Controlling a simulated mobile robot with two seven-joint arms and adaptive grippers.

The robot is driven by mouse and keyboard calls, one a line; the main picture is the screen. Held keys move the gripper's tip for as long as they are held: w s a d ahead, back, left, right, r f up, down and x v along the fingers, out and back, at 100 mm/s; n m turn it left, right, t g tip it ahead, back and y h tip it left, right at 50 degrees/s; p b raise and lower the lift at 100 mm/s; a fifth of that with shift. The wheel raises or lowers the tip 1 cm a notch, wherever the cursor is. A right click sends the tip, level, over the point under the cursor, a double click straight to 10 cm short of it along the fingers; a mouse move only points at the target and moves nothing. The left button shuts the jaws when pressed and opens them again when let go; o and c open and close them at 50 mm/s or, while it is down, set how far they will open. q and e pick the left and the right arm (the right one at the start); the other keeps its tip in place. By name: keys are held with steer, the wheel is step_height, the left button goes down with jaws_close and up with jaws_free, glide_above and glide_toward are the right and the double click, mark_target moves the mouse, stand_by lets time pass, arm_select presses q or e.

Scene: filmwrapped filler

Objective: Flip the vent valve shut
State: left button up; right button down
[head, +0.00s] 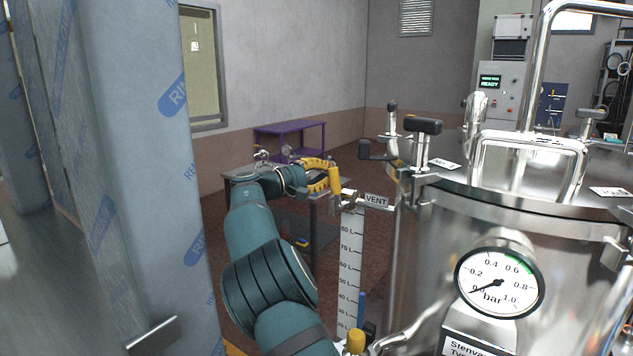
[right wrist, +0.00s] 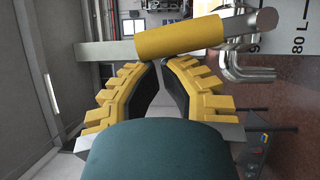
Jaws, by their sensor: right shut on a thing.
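The vent valve has a yellow handle grip (head: 334,181) that stands upright in the head view, beside the white VENT label (head: 376,200) on the left side of the steel tank (head: 425,250). My right gripper (head: 327,172) is at this handle, its yellow fingers close together. In the right wrist view the yellow grip (right wrist: 180,38) lies across the fingertips of my right gripper (right wrist: 163,66), with bent steel pipe (right wrist: 248,62) to its right. My right gripper is shut on the handle; how deep the grip sits between the fingertips is hard to see. My left gripper is not in view.
A film-wrapped column (head: 150,180) stands close on the left. A level scale (head: 350,265) runs down beside the tank, with another yellow knob (head: 356,341) low down. A pressure gauge (head: 499,283) reads near zero. A dark table (head: 318,215) and purple shelf (head: 290,128) stand behind.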

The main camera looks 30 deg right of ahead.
steer(key=shift+s+d+r+m+y+b, duration=0.15)
steer(key=shift+s+m+y+b, duration=0.05)
steer(key=shift+s+m, duration=0.2)
steer(key=shift+s+d+r+m+y+b, duration=0.2)
steer(key=shift+s+m, duration=0.1)
steer(key=shift+m, duration=0.2)
step_height(320, 180, up, 10)
stand_by(0.8)
steer(key=shift+a, duration=0.1)
stand_by(0.5)
